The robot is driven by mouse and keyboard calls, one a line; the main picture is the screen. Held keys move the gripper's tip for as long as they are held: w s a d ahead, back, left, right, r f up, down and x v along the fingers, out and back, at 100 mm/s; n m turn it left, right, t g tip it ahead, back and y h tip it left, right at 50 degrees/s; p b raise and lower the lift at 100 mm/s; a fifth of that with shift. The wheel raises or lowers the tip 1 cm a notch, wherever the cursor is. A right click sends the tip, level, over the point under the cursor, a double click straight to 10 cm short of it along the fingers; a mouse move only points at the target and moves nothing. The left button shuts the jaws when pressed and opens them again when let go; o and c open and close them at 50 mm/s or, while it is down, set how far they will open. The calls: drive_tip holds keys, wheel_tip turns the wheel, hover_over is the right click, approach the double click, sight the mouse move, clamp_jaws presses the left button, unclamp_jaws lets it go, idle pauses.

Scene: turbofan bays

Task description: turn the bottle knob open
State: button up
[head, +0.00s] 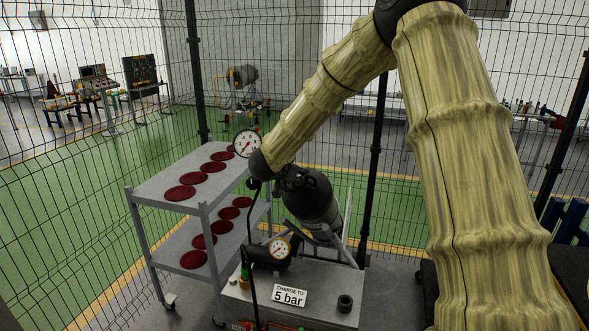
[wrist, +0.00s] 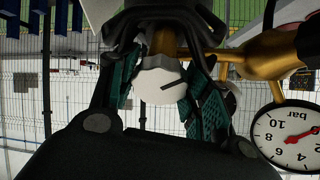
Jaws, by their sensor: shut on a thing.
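In the head view, the dark bottle (head: 318,203) leans in a metal stand. The knob and my fingertips cannot be made out there.
A bench (head: 325,283) carries a sign (head: 289,296) reading "CHARGE TO 5 bar", a second gauge (head: 279,248) and a dark hose (head: 250,225). A grey shelf cart (head: 150,188) with several dark red discs stands left. Wire fencing closes off the back.

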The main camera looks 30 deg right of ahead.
drive_tip(key=n+t, duration=0.1)
drive_tip(key=n, duration=0.2)
drive_tip(key=n+y, duration=0.1)
drive_tip(key=n, duration=0.3)
drive_tip(key=shift+r+t, duration=0.2)
drive_tip(key=shift+t, duration=0.2)
drive_tip(key=n, duration=0.3)
drive_tip(key=n+y, duration=0.1)
drive_tip(key=n, duration=0.1)
drive_tip(key=shift+d+n+t+y, duration=0.1)
drive_tip(key=shift+n+t+y, duration=0.2)
drive_tip(key=shift+n, duration=0.4)
drive_tip(key=shift+f, duration=0.1)
drive_tip(key=o, duration=1)
drive_tip(key=v, duration=1.2)
